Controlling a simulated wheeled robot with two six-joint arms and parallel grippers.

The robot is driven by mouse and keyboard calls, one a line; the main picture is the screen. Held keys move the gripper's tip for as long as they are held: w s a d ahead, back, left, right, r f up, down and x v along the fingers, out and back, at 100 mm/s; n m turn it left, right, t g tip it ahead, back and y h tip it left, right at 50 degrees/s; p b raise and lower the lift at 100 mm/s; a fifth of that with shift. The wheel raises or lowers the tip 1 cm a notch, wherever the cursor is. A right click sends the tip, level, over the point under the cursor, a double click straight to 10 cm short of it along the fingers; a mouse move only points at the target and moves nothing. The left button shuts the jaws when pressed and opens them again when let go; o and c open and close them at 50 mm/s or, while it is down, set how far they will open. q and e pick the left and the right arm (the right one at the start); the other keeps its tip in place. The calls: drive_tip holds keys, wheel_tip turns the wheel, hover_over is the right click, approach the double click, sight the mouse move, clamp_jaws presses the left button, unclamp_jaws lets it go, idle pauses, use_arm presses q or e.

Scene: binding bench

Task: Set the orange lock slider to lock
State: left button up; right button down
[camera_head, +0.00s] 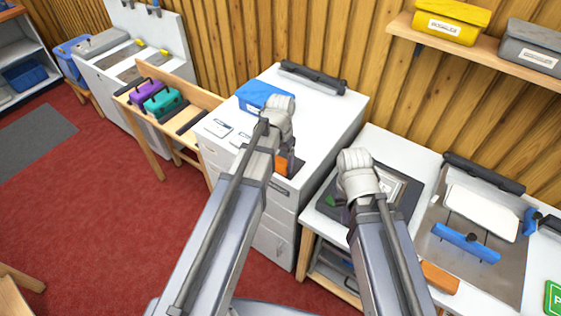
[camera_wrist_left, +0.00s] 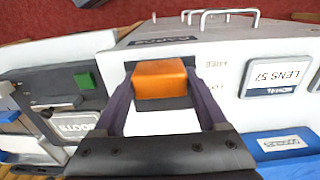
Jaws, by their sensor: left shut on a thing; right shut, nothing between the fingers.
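The orange lock slider (camera_wrist_left: 160,80) sits between my left gripper's two fingers (camera_wrist_left: 159,84) in the left wrist view. The gripper is shut on it, a finger at each side. The slider stands in a dark slot in the white cabinet top (camera_head: 318,100). The printed word FREE (camera_wrist_left: 216,63) is beside its far part; a second word, mostly hidden by a finger, is beside its near part. In the head view the slider (camera_head: 283,164) shows beside my left arm, which hides the left fingers.
A blue box (camera_head: 262,96) and white label cards (camera_head: 218,128) lie on the cabinet top. A black bar (camera_head: 312,78) lies at its back. On the right bench are a dark framed board (camera_head: 400,188), an orange block (camera_head: 438,278) and a blue-handled tool (camera_head: 465,242).

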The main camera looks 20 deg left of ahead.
use_arm(q)
clamp_jaws()
idle(0.3)
drive_tip(key=w, duration=0.1)
drive_tip(key=w+d, duration=0.1)
drive_tip(key=w, duration=0.2)
drive_tip(key=shift+w+d, duration=0.2)
drive_tip(key=shift+d, duration=0.1)
drive_tip(key=shift+s, duration=0.1)
drive_tip(key=o, duration=0.6)
unclamp_jaws()
drive_tip(key=shift+c, duration=0.2)
